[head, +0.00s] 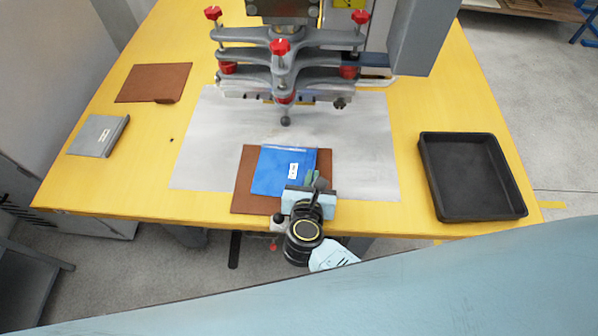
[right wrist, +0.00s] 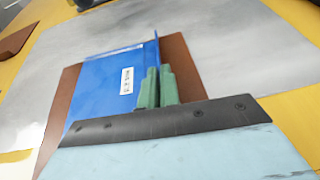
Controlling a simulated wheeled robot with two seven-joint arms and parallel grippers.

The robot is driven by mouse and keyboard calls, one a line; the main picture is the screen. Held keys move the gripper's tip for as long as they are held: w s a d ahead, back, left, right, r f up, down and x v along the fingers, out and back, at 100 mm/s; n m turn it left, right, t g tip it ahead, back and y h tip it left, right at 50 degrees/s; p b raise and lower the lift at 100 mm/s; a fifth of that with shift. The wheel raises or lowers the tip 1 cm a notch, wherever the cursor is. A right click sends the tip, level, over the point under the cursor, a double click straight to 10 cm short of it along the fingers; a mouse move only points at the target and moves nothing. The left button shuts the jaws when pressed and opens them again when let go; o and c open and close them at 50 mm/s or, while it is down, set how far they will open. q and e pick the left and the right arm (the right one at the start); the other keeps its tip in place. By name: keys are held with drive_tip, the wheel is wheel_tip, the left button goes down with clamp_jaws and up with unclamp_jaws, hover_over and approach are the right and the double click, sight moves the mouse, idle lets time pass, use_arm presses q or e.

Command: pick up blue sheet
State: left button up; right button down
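The blue sheet (head: 272,172) has a white label and lies over a brown sheet (head: 252,203) at the front of the grey mat. In the right wrist view the blue sheet (right wrist: 102,88) has a raised right edge. My right gripper (head: 314,178) is at its near right corner. In the right wrist view its green fingers (right wrist: 158,86) are close together with the raised blue edge running between them. The fingers hide that end of the edge. My left gripper is not in view.
A welding press (head: 285,58) with red knobs stands behind the sheets. A black tray (head: 432,190) is at the right. A brown piece (head: 150,82) and a grey piece (head: 92,136) lie at the left. The grey mat (head: 365,150) is bare to the right.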

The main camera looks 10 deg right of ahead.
drive_tip(key=shift+r, duration=0.3)
wheel_tip(320, 180, up, 3)
drive_tip(key=shift+p, duration=0.55)
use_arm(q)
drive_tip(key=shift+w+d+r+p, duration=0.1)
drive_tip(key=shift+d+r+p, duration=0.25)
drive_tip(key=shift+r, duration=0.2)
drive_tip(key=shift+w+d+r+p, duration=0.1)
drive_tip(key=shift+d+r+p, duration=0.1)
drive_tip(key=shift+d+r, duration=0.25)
use_arm(e)
drive_tip(key=s+d, duration=0.1)
drive_tip(key=d, duration=0.4)
drive_tip(key=s+d, duration=0.2)
drive_tip(key=d, duration=0.4)
drive_tip(key=s+d, duration=0.2)
drive_tip(key=d, duration=0.4)
drive_tip(key=shift+d, duration=0.15)
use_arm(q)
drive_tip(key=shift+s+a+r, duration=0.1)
use_arm(e)
drive_tip(key=shift+f, duration=0.1)
